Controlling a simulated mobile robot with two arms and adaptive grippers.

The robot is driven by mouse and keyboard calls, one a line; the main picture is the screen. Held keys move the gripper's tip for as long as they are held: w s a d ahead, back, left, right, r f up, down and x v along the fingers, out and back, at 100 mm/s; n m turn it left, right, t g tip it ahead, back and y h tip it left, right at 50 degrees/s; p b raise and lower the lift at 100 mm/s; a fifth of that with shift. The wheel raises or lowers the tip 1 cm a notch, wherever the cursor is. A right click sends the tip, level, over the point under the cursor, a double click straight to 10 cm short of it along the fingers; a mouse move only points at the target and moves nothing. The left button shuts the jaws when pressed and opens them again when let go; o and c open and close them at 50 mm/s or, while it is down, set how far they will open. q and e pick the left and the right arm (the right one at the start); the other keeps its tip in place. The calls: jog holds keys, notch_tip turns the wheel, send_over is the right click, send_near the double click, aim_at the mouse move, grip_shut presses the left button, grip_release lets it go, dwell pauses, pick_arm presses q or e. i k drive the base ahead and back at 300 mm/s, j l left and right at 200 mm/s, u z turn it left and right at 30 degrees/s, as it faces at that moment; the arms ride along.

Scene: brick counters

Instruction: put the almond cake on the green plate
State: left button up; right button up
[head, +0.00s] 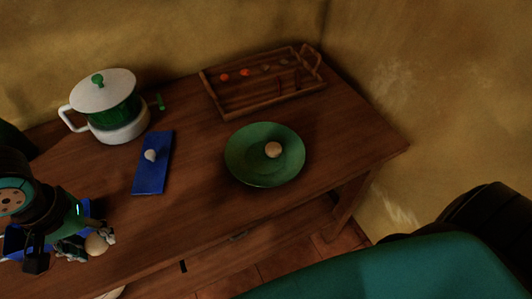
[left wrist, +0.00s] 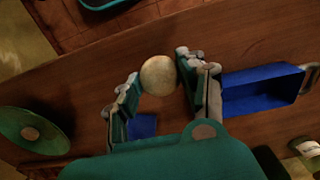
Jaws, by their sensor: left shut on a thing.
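The green plate (head: 240,168) lies in the middle of the table in the head view and holds a small round tan ball-shaped cake (head: 273,150). My left gripper (head: 97,242) is at the lower left, shut on a similar pale round cake (head: 97,246), which I take for an almond cake. In the left wrist view this cake (left wrist: 158,76) sits between the two fingers (left wrist: 158,84). The green plate shows there at the left (left wrist: 15,141), apart from the gripper. My right gripper is not in view.
A blue mat (head: 152,178) bears a small pale thing (head: 151,155). A blue tray (left wrist: 262,88) is beside my left gripper. A pot with a white lid (head: 103,91) and a wooden tray (head: 238,109) stand at the back. Bare table lies between mat and plate.

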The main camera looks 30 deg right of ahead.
aim_at(257, 161)
jog(key=j+z, duration=0.1)
jog(key=z, duration=0.9)
jog(key=j+z, duration=0.1)
jog(key=z, duration=0.4)
jog(key=k+z, duration=0.1)
jog(key=z, duration=0.4)
jog(key=k+j+z, duration=0.25)
jog(key=k, duration=0.15)
jog(key=l, duration=0.1)
